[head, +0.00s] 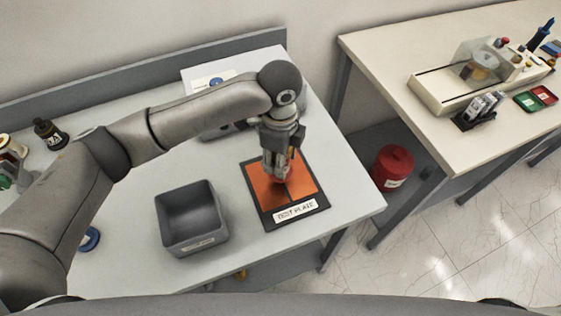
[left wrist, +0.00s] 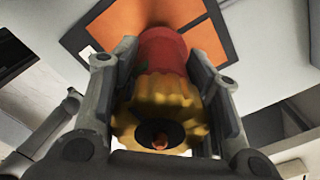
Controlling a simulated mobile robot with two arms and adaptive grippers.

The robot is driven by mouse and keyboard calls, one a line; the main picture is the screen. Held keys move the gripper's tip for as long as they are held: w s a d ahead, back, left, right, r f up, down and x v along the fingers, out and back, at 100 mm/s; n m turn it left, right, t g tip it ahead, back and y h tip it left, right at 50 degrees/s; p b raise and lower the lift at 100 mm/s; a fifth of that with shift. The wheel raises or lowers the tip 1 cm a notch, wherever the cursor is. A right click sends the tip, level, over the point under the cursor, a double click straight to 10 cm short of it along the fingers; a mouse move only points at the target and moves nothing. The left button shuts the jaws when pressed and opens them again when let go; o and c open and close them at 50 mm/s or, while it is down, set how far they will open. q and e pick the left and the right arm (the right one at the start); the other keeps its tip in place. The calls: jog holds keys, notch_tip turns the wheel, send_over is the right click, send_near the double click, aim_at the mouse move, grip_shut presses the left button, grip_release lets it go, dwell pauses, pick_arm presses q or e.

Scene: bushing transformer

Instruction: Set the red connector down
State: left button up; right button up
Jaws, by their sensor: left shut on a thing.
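My left gripper (head: 279,172) is over the orange test plate (head: 304,183) on the near table. In the left wrist view, the two fingers of the left gripper (left wrist: 161,85) are closed on the red connector (left wrist: 162,52), which has a yellow ridged collar (left wrist: 158,108) on the side toward the camera. The connector's red end points at the orange plate. In the head view the fingers and wrist mostly hide the connector. I cannot tell whether its red end touches the plate. My right gripper is not in view.
A grey open bin (head: 190,240) stands left of the plate. A label (head: 296,211) lies along the plate's front edge. A second table (head: 400,60) at right holds a machine (head: 450,90) and small trays. A red canister (head: 392,168) stands between the tables.

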pick_arm(q)
notch_tip(320, 180, down, 3)
jog(key=shift+w+f+p, duration=0.1)
jog(key=shift+p, duration=0.65)
jog(key=shift+f, duration=0.1)
jog(key=o, duration=1.3)
jog(key=shift+f, duration=0.15)
jog(key=shift+c, duration=0.2)
jog(key=shift+d+r, duration=0.1)
jog(key=shift+r, duration=0.3)
notch_tip(320, 180, up, 12)
jog(key=b, duration=0.3)
jog(key=shift+f, duration=0.25)
